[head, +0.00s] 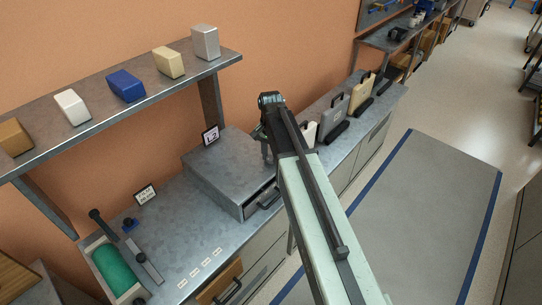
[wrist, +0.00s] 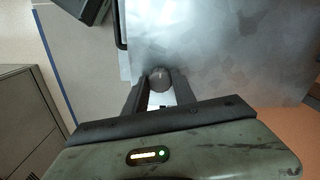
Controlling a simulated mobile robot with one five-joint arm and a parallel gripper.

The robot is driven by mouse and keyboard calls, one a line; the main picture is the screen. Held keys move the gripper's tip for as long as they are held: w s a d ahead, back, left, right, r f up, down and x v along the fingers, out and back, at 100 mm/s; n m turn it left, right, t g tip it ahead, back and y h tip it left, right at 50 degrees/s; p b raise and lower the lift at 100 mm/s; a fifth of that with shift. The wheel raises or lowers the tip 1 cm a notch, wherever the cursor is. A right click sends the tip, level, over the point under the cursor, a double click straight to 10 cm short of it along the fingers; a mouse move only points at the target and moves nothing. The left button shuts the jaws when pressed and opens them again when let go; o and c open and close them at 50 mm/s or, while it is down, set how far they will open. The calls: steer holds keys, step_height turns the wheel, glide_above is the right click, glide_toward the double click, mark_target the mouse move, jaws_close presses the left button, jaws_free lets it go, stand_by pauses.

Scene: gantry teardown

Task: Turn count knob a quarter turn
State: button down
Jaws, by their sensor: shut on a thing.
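The count knob (wrist: 160,79) is a small round grey knob in the wrist view, at the edge of a grey metal surface. My gripper (wrist: 159,90) has one dark finger on each side of it and is shut on it. In the head view my gripper (head: 266,148) is partly hidden by my arm, at the right side of a grey metal box (head: 222,158) on the bench. The knob is hidden there. Its turn angle cannot be told, as no mark shows on it.
A sign (head: 210,135) stands on the box, and a black-handled drawer (head: 262,200) faces front. Several cases (head: 333,115) stand along the bench behind my arm. A shelf (head: 100,95) with several blocks hangs above. The grey floor mat (head: 430,200) is clear.

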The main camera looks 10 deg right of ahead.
mark_target(271, 157)
steer(key=c, duration=1)
jaws_free()
steer(key=shift+c, duration=0.2)
step_height(271, 157, up, 8)
steer(key=p, duration=0.8)
steer(key=shift+f, duration=0.1)
steer(key=shift+f, duration=0.1)
